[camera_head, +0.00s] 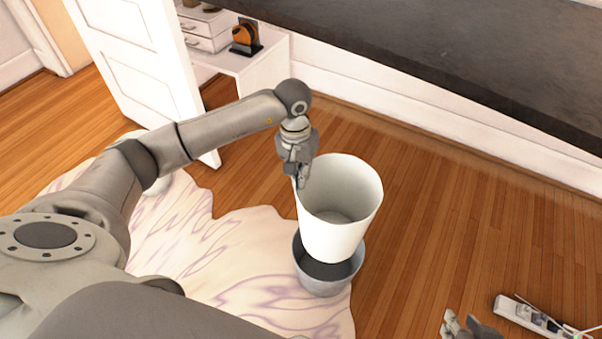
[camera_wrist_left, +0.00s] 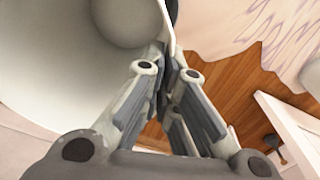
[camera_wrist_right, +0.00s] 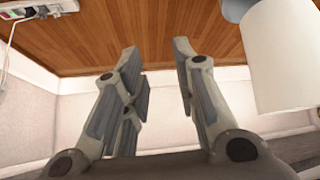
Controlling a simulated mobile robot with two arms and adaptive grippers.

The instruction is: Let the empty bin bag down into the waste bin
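The empty bin bag (camera_head: 338,215) is a white, open-topped, stiff-looking tube with its mouth up. My left gripper (camera_head: 303,178) is shut on its left rim. In the left wrist view, the bag's wall (camera_wrist_left: 60,75) runs between the fingers (camera_wrist_left: 172,62). The grey round waste bin (camera_head: 322,285) stands below. The bag's bottom overlaps the bin's mouth in the head view and hides its far rim; the bag appears to hang above it. In the right wrist view, the bag (camera_wrist_right: 288,60) and part of the bin (camera_wrist_right: 236,10) show at right. My right gripper (camera_wrist_right: 157,55) is open and empty.
A power strip (camera_head: 530,315) lies on the wooden floor at lower right. A pale patterned rug (camera_head: 235,250) lies left of the bin. A white door (camera_head: 140,60) and a white desk (camera_head: 245,68) stand at the back.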

